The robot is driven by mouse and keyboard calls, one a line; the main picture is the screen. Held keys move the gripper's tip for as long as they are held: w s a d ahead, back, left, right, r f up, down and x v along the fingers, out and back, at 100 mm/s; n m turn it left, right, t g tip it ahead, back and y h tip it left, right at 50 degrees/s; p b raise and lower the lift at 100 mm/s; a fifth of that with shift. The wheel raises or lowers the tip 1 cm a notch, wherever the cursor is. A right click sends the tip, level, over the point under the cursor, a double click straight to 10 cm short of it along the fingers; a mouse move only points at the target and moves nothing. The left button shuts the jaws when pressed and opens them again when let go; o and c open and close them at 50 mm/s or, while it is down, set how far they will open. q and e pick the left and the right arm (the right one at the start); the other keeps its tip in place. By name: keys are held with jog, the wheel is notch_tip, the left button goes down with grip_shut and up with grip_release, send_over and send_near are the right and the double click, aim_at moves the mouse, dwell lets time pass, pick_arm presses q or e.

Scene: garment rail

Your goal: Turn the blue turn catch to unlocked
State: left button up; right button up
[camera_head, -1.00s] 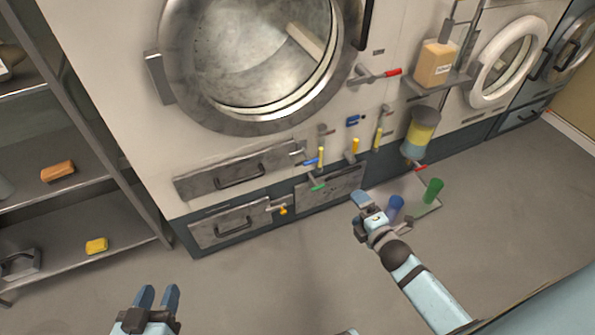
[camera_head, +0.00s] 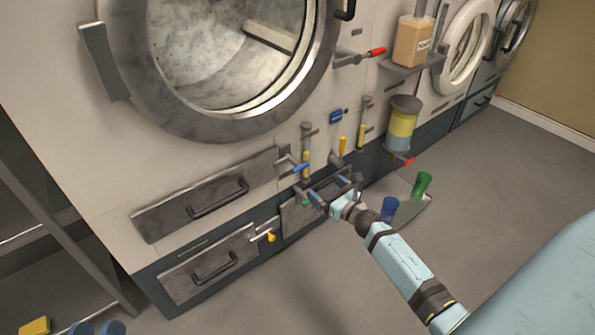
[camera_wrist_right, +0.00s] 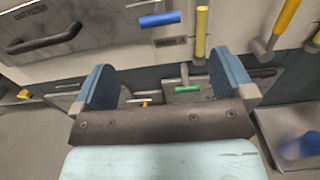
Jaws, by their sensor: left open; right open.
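The blue turn catch (camera_head: 300,168) is on the machine front at the right end of the upper drawer. Its blue handle lies roughly level and also shows at the top of the right wrist view (camera_wrist_right: 160,20). My right gripper (camera_head: 326,188) is just below and right of it in the head view. In the wrist view the right gripper (camera_wrist_right: 163,82) has its fingers wide apart with nothing between them touching; the blue handle is beyond the fingertips.
Close by are a green-handled catch (camera_wrist_right: 188,88), yellow levers (camera_wrist_right: 201,30), an orange-handled catch (camera_head: 270,237) and a red lever (camera_head: 376,52). Blue (camera_head: 389,208) and green (camera_head: 422,185) cups stand on a low plate to the right. The floor in front is open.

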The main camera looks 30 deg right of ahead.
aim_at(301, 166)
jog(key=w, duration=0.4)
jog(key=w+b, duration=0.1)
jog(key=w, duration=0.3)
jog(key=w+a+b, duration=0.1)
jog(key=w, duration=0.3)
pick_arm(q)
notch_tip(301, 166, down, 3)
jog(key=shift+d+f+g, duration=0.1)
jog(key=shift+d+g, duration=0.05)
jog(key=shift+g, duration=0.55)
pick_arm(e)
jog(key=c, duration=0.8)
